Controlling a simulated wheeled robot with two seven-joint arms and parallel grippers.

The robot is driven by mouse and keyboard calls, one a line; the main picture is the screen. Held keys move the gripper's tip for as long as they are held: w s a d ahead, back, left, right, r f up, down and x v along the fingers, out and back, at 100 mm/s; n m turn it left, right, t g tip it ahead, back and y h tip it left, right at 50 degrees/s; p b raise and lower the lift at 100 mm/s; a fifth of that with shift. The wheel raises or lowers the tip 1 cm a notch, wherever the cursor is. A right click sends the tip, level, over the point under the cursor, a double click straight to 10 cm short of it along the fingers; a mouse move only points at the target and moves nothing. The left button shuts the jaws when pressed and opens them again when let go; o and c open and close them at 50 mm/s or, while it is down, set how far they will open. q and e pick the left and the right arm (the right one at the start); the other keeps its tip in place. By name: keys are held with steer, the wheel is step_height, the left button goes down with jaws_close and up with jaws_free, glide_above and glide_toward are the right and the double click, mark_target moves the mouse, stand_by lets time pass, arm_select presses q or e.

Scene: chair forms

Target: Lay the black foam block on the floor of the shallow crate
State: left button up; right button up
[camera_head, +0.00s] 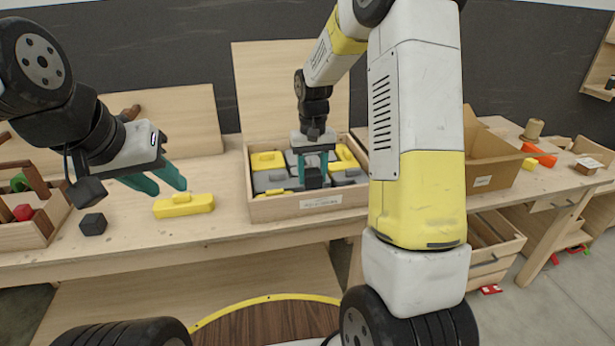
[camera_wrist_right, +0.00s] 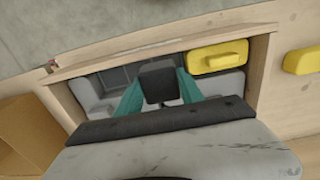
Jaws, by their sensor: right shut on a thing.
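The shallow crate (camera_head: 321,203) is a light wooden box with a label on its front, in the middle of the bench. Its near contents are grey and yellow pieces; its wooden wall also shows in the right wrist view (camera_wrist_right: 160,42). My right gripper (camera_head: 314,165) points down over the crate, its teal fingers shut on a black block (camera_head: 314,178). The block also shows between the fingers in the right wrist view (camera_wrist_right: 160,80). I cannot tell whether it touches the crate floor. My left gripper (camera_head: 155,184) is open and empty above the bench. Another black block (camera_head: 93,224) lies below it.
A yellow piece (camera_head: 183,205) lies on the bench left of the crate. A wooden box with coloured items (camera_head: 38,232) stands at the far left. A cardboard box (camera_head: 490,165) stands right of the crate. Wooden panels lean behind. My right arm hides part of the bench.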

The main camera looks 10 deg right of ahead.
mark_target(312, 172)
steer(key=shift+f, duration=2.9)
steer(key=shift+f, duration=0.15)
steer(key=o, duration=1.3)
step_height(312, 172, up, 12)
steer(key=shift+r, duration=0.1)
steer(key=s+r+t+y, duration=0.1)
steer(key=s+r+t, duration=0.2)
steer(key=s, duration=0.9)
steer(key=s+r+t+y, duration=0.1)
steer(key=s+r+t, duration=0.2)
steer(key=s+r, duration=0.6)
steer(key=s, duration=0.3)
steer(key=shift+a, duration=0.4)
